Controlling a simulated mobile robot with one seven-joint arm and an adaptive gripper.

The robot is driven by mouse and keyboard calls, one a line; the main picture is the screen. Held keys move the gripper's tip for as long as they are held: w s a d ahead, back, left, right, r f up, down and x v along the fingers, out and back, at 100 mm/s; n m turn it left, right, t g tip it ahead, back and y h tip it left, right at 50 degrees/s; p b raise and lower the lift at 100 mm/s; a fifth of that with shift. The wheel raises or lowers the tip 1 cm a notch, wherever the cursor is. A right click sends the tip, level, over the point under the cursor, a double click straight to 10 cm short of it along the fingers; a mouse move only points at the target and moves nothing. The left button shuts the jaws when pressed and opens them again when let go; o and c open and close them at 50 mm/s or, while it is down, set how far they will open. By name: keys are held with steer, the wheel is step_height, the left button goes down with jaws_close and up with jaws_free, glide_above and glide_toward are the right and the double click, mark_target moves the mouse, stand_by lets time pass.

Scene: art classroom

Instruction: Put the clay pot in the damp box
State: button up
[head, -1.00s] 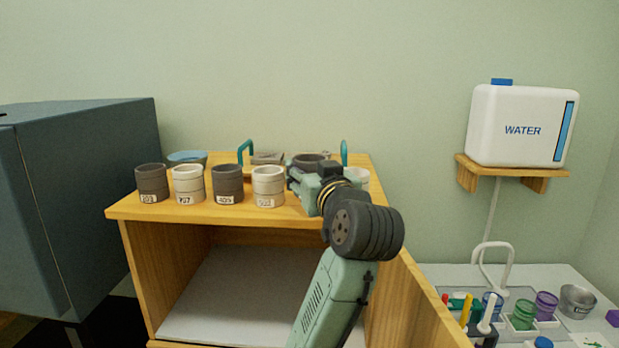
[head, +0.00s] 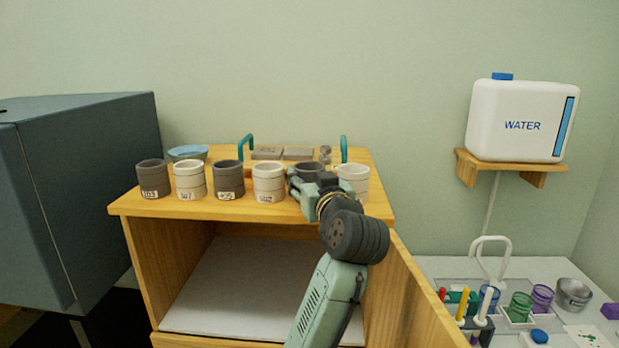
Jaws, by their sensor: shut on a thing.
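My gripper (head: 308,181) is shut on a dark grey clay pot (head: 309,167), mostly hidden behind the gripper and wrist. The pot is in the row of pots at the front of the cabinet top, between two pale pots. I cannot tell whether its base touches the wood. The wooden cabinet (head: 240,211) stands open at the front, with a pale slab (head: 235,290) on its inside floor. No label marks it as the damp box, so I cannot be sure that it is.
Several dark and pale labelled pots line the cabinet top, with a pale pot (head: 355,178) close right of my gripper. Behind are a blue bowl (head: 188,152), teal handles (head: 344,147) and grey blocks (head: 299,153). The open door (head: 425,295) stands at the right.

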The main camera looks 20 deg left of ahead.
steer(key=shift+f, duration=0.25)
steer(key=o, duration=1.3)
steer(key=shift+r, duration=0.1)
steer(key=shift+r, duration=0.1)
steer(key=s+d+b, duration=0.1)
steer(key=s, duration=0.1)
steer(key=s+d+f+b, duration=0.1)
steer(key=s+d, duration=0.1)
steer(key=shift+d+f, duration=0.2)
steer(key=shift+d, duration=0.05)
steer(key=v, duration=0.2)
steer(key=b+v, duration=0.1)
steer(key=v, duration=0.2)
steer(key=shift+s+d+r, duration=0.1)
steer(key=shift+s+r, duration=0.1)
steer(key=shift+s, duration=0.1)
